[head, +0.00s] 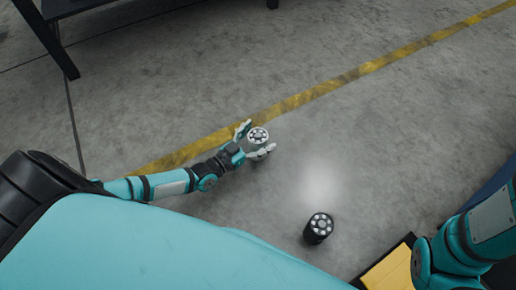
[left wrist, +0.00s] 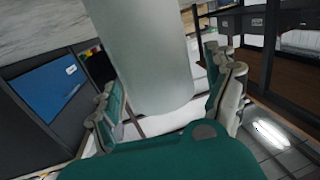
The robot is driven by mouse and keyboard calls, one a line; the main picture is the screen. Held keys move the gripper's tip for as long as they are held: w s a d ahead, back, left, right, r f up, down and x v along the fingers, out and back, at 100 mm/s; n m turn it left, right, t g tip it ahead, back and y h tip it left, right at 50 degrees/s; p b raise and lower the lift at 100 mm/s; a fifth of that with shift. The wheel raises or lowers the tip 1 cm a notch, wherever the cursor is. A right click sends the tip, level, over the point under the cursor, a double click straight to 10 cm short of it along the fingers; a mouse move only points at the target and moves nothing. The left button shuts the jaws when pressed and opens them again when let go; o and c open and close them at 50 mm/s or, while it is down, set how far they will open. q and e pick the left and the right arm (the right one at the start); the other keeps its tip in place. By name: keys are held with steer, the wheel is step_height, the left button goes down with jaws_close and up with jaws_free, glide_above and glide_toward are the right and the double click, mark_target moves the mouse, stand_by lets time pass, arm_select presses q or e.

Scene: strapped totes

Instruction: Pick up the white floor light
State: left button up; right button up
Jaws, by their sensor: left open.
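The white floor light (head: 258,134) is a small cylinder with a ring of lamps on its top, standing on the concrete floor. My left gripper (head: 256,139) is open, with its fingers on either side of the light. In the left wrist view the white light's smooth side (left wrist: 150,55) fills the space between the two teal finger sets of the left gripper (left wrist: 167,95). Whether the fingers touch it I cannot tell. My right arm shows at the lower right of the head view, but its gripper is out of view.
A black floor light (head: 318,229) with a similar lamp ring stands nearer to me, to the right. A yellow line (head: 350,77) runs across the floor. A dark-framed piece of furniture (head: 52,28) stands at the upper left. Floor around the white light is mostly clear.

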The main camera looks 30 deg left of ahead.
arm_select(q)
steer(key=c, duration=1.7)
steer(key=shift+r, duration=0.1)
steer(key=shift+c, duration=0.4)
steer(key=shift+r, duration=0.1)
